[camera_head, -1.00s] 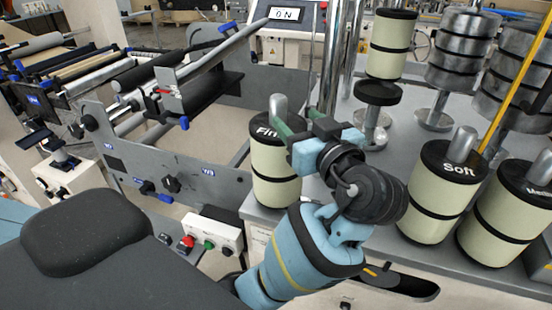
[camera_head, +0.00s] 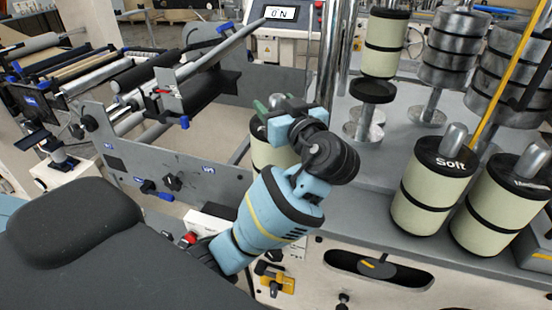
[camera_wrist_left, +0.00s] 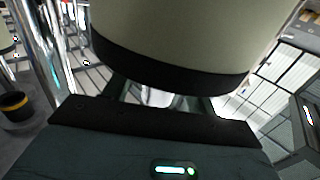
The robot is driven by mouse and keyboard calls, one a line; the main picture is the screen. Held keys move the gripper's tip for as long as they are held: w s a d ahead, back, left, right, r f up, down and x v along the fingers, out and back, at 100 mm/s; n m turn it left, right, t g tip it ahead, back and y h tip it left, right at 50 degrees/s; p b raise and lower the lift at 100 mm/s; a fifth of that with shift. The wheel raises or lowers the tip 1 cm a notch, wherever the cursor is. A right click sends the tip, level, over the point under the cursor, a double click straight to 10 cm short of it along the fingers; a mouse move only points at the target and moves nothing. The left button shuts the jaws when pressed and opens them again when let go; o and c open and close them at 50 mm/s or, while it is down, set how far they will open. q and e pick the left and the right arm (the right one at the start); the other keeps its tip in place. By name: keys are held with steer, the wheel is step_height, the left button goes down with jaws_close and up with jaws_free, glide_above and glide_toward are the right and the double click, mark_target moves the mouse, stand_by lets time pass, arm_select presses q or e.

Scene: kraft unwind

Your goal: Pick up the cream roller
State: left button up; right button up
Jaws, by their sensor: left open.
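A cream roller (camera_head: 266,155) with black bands stands at the left end of the grey bench, mostly hidden behind my left arm. My left gripper (camera_head: 280,104) is at its top, open, with greenish fingers around or beside its upper end; I cannot tell which. In the left wrist view a cream roller (camera_wrist_left: 190,28) with a black band fills the top, very close to the jaws. Another cream roller (camera_head: 432,190), marked "Soft", and a similar one (camera_head: 497,215) stand upright at the right. A further cream roller (camera_head: 385,45) is on a stand behind. My right gripper is not in view.
Metal discs are stacked on posts (camera_head: 455,50) at the back right, near a yellow rod (camera_head: 513,75). A vertical metal post (camera_head: 327,60) rises behind my gripper. A grey machine frame (camera_head: 150,160) with rollers is at the left. The bench front is clear between the rollers.

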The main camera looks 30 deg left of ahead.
arm_select(q)
jaws_close()
stand_by(0.3)
steer(key=shift+r, duration=0.15)
stand_by(1.0)
